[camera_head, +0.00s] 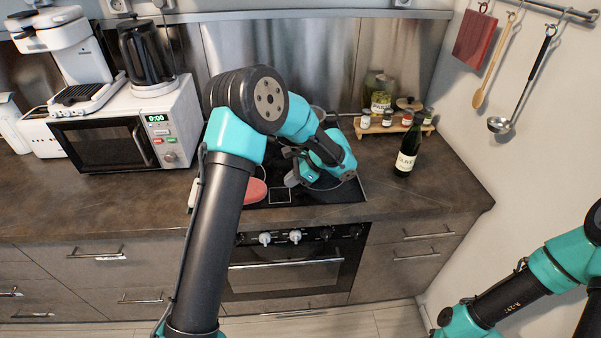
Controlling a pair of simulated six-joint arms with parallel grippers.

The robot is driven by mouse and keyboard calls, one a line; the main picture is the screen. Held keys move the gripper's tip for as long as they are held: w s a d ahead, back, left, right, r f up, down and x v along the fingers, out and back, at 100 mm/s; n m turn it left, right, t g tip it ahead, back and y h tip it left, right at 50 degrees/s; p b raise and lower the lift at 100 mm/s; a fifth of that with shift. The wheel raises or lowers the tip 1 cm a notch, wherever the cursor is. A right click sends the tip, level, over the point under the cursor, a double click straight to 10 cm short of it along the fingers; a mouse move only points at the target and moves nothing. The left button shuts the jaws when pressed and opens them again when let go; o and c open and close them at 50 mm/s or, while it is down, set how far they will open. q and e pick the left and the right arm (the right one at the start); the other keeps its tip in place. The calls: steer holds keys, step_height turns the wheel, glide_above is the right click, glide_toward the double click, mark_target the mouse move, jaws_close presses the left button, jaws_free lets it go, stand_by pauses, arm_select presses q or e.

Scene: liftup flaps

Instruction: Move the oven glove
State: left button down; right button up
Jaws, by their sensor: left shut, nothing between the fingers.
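A pinkish-red item (255,191), which looks like the oven glove, lies at the left front of the cooktop, partly hidden behind my left arm. My left gripper (291,180) is over the cooktop, just right of the red item and apart from it in the picture. It is shut and empty; its fingers are small and partly hidden by my own arm. My right arm reaches in at the lower right, and its gripper is out of the frame.
A dark pan (345,192) sits on the cooktop under my left wrist. A dark bottle (408,150) and a wooden rack (388,128) with jars stand to the right. A microwave (128,135) stands left. The front right counter is clear.

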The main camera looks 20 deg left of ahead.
mark_target(267, 190)
arm_select(q)
steer(key=s+a, duration=0.1)
steer(key=s+a+f, duration=0.1)
steer(key=a, duration=0.1)
steer(key=shift+a+f, duration=0.15)
steer(key=shift+f, duration=0.05)
steer(key=shift+s+a, duration=0.3)
steer(key=shift+a, duration=0.45)
